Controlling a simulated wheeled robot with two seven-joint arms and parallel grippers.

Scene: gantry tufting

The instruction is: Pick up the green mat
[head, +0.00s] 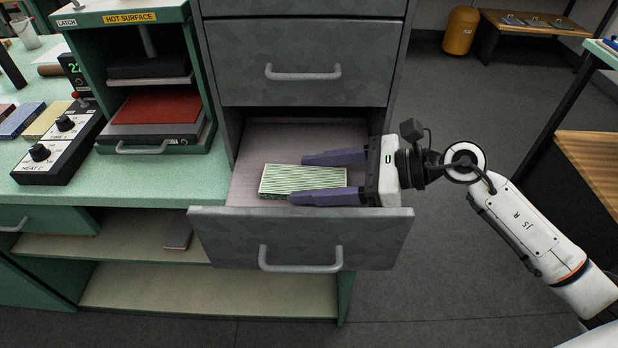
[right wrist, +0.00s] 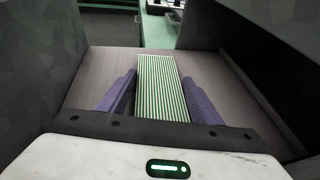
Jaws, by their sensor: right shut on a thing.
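The green mat (head: 277,179) is a pale green striped block lying in the open drawer (head: 225,228). My right gripper (head: 297,179) reaches into the drawer from the right, with its two purple fingers along the mat's two long sides. It is shut on the mat, which also shows between the fingers in the right wrist view (right wrist: 160,68). The mat's near end is hidden by the gripper in the right wrist view. I cannot tell whether the mat is clear of the drawer floor. My left gripper is not in view.
Closed drawers (head: 305,75) stand directly above the open one. A press marked hot surface (head: 152,105) and a control box with knobs (head: 58,145) are on the green bench at left.

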